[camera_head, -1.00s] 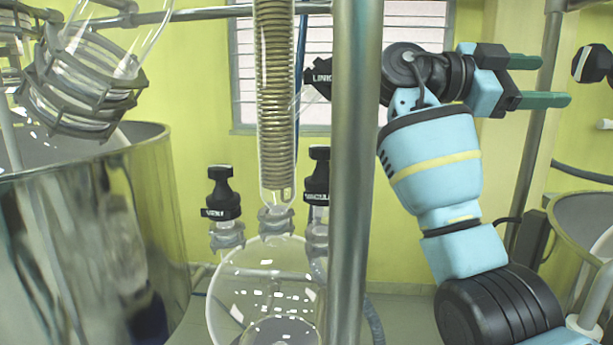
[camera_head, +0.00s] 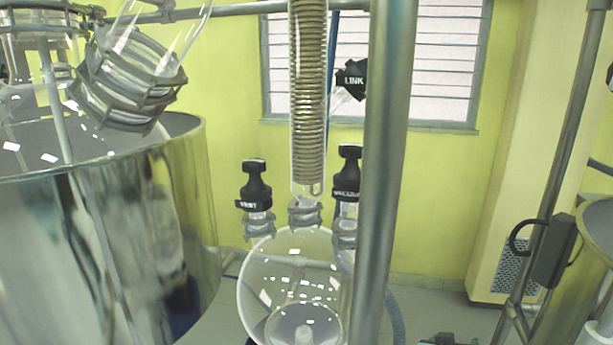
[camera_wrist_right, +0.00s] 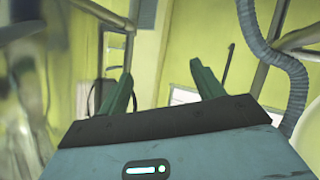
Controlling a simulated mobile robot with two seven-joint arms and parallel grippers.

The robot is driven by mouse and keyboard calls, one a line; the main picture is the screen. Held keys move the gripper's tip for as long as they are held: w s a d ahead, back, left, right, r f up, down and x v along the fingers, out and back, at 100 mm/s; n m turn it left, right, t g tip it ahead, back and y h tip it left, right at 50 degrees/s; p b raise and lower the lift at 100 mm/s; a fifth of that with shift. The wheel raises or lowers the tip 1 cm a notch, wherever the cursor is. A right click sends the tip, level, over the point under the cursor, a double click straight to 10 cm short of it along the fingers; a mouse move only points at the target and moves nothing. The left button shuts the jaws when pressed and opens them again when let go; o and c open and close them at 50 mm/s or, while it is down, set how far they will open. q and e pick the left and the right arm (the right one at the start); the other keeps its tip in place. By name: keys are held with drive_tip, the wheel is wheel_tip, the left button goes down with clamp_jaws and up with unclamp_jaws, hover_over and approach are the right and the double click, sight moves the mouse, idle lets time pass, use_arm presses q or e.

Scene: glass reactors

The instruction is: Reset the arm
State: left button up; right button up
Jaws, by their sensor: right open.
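My right gripper (camera_wrist_right: 162,70) shows in the right wrist view with its two green fingers spread wide and nothing between them. In the head view only a small part of the right gripper (camera_head: 448,340) shows at the bottom edge, right of the metal post. The rest of the right arm is out of that view. My left gripper is in neither view.
A round glass flask (camera_head: 260,290) stands behind the metal post (camera_head: 388,170), with black VENT (camera_head: 254,185) and VACUUM (camera_head: 347,175) valves above it. A LINK valve (camera_head: 352,79) is higher up. A large steel vessel (camera_head: 100,230) fills the left.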

drive_tip(key=s+a+f+n+y+p, duration=0.1)
drive_tip(key=s+a+f+n+y, duration=0.15)
drive_tip(key=s+f, duration=0.55)
drive_tip(key=s+a+f+n+y, duration=0.2)
drive_tip(key=s+a+f+y, duration=0.15)
drive_tip(key=s+f, duration=0.45)
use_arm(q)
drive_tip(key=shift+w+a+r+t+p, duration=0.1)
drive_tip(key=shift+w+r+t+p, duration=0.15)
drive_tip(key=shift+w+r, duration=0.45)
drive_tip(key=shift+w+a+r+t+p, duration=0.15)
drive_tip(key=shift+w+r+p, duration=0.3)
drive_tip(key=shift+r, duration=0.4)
use_arm(e)
drive_tip(key=s+a+y, duration=0.2)
drive_tip(key=s+a, duration=0.1)
drive_tip(key=s, duration=0.9)
drive_tip(key=s+a+g+y, duration=0.1)
drive_tip(key=s+a+y, duration=0.1)
drive_tip(key=s, duration=1)
drive_tip(key=shift+s+a+f+n+y, duration=0.35)
drive_tip(key=shift+a+f+n, duration=0.1)
drive_tip(key=shift+a, duration=0.2)
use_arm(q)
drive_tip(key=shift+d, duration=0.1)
